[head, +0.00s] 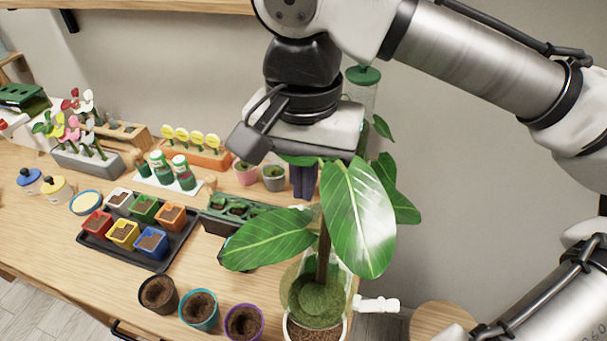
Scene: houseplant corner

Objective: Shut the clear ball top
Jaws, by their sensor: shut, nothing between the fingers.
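A clear rounded shell (291,275) surrounds the lower stem of a tall leafy plant (362,220), with green moss (318,300) inside, above a white pot of brown soil (315,333). A white knobbed piece (378,304) sticks out to the right beside it. I cannot tell how far the shell's top stands open; leaves and stem cover part of it. My gripper (304,195) is above and behind the leaves, fingers down, shut and empty, apart from the shell. Leaves partly hide the fingers.
Three soil pots (200,308) stand left of the plant along the table's front edge. A black tray (98,236) of coloured pots and a green planter box (215,222) lie further left. A green-lidded clear jar (363,76) is behind my gripper. Large leaves crowd the space around it.

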